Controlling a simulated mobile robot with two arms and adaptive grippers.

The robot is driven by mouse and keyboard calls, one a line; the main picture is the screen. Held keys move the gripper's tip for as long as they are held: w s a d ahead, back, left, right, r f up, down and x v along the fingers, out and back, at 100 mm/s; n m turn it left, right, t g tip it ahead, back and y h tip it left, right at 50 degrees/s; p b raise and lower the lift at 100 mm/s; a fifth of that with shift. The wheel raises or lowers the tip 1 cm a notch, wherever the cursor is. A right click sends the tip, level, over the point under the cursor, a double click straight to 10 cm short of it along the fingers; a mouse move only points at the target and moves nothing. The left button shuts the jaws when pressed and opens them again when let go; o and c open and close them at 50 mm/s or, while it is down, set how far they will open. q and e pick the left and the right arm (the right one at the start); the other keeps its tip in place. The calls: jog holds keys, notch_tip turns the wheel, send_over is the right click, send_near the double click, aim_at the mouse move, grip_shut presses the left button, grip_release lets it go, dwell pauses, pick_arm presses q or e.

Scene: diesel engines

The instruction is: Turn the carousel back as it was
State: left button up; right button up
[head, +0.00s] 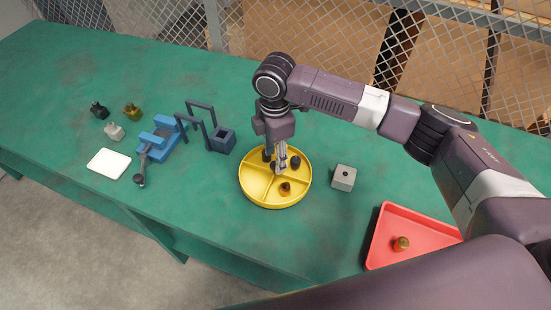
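The yellow carousel (262,199) is a round, shallow tray on the green table, split into compartments by low walls. A dark piece (295,161) sits in its back right part and a bronze-coloured piece (285,188) in its front right part. My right gripper (281,169) comes down from above over the carousel's middle, fingers pointing down. It hides part of the dividers and the back of the carousel. The fingers look close together, but whether they are shut, or touch the carousel, is too small to tell. My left gripper is not in view.
A grey block (343,178) stands right of the carousel. A red tray (400,225) with a brass piece (401,244) is at the front right. A blue vise (162,138), a dark blue frame and box (222,140), a white pad (109,163) and small parts (132,112) are left. Mesh fencing stands behind.

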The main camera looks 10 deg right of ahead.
notch_tip(320, 180, down, 2)
jog(key=shift+w+d+f, duration=0.1)
jog(key=shift+f, duration=0.2)
jog(key=c, duration=0.7)
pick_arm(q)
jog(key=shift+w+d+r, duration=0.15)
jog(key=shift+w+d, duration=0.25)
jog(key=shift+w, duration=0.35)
pick_arm(e)
grip_shut()
